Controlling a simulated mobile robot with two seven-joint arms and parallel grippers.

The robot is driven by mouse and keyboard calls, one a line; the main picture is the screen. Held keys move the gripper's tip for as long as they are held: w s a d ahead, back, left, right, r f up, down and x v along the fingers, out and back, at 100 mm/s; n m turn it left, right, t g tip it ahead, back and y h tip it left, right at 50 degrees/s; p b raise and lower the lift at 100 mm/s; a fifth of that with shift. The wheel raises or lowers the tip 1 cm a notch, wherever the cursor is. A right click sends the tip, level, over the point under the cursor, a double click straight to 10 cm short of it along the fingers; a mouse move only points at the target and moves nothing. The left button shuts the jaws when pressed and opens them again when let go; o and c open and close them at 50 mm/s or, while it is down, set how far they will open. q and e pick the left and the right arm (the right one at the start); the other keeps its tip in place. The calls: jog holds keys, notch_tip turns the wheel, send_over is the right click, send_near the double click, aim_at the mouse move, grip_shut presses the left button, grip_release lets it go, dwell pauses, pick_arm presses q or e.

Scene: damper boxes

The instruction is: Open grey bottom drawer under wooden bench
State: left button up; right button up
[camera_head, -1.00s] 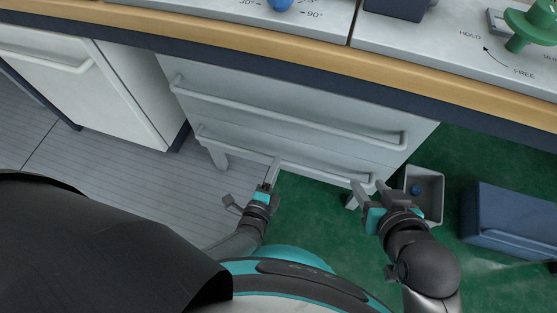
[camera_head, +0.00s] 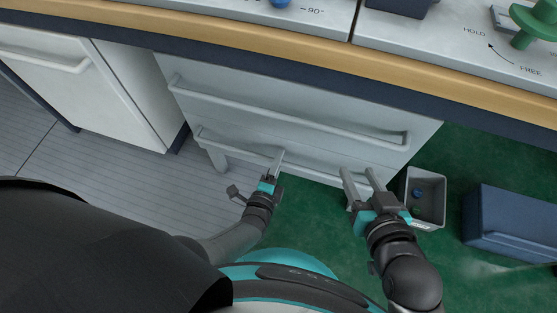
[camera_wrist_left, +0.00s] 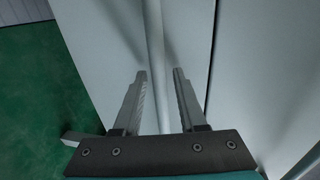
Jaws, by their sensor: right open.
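The grey drawer unit hangs under the wooden bench edge (camera_head: 300,71). Its bottom drawer (camera_head: 312,158) appears shut, with a long pale bar handle (camera_head: 238,142) across it. My left gripper (camera_head: 279,154) is at the middle of this handle. In the left wrist view my left gripper (camera_wrist_left: 160,72) is open, with the bar (camera_wrist_left: 155,40) running between its fingers; contact is not clear. My right gripper (camera_head: 358,171) is open at the right end of the bottom drawer, and its fingers hide that end of the handle.
The top drawer (camera_head: 290,95) with its own bar handle is directly above. A grey bin (camera_head: 435,200) with small items stands on the green floor right of my right gripper, and a blue box (camera_head: 510,220) beyond it. A white cabinet (camera_head: 100,95) stands to the left.

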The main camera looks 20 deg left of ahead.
pick_arm(q)
grip_shut()
dwell(1.1)
